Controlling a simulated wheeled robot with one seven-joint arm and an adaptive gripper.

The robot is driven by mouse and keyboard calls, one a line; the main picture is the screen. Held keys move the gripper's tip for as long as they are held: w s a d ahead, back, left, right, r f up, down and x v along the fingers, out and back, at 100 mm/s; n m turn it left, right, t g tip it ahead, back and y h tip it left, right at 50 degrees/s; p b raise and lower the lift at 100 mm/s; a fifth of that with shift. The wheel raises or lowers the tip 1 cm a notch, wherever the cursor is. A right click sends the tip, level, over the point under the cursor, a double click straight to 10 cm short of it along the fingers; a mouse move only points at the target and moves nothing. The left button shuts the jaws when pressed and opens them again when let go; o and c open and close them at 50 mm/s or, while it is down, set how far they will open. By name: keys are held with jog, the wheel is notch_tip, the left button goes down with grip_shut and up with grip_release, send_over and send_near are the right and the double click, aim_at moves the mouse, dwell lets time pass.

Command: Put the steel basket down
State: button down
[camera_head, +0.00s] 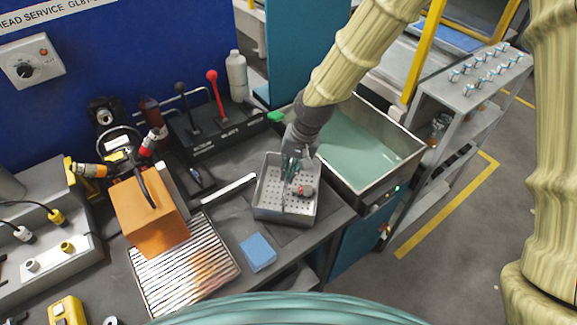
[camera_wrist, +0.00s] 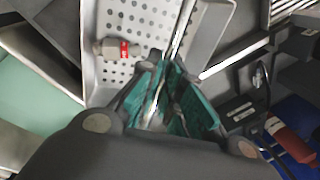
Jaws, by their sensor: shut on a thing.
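The steel basket (camera_head: 265,207) is a square grey perforated tray with low walls. In the head view it is at the dark bench top, left of the tank. I cannot tell whether its bottom touches the bench. My gripper (camera_head: 291,166) reaches down over it and is shut on the basket's handle, a thin bar across the middle. The basket's perforated floor (camera_wrist: 135,38) fills the upper middle of the wrist view, with the bar passing between my green fingers (camera_wrist: 172,95). A small metal part with a red band (camera_head: 305,191) lies in the basket; it also shows in the wrist view (camera_wrist: 117,49).
A tank of green liquid (camera_head: 355,150) stands right of the basket. A blue block (camera_head: 258,252), a ribbed metal plate (camera_head: 183,268) and an orange box (camera_head: 149,215) are to the left. A lever panel (camera_head: 215,127) and a white bottle (camera_head: 237,76) stand behind. A shelf (camera_head: 470,85) is farther right.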

jog(key=c, duration=1.6)
grip_release()
jog(key=shift+s, duration=0.1)
jog(key=shift+d+r, duration=0.1)
jog(key=b+v, duration=0.2)
jog(key=v, duration=0.9)
jog(key=shift+r+b, duration=0.4)
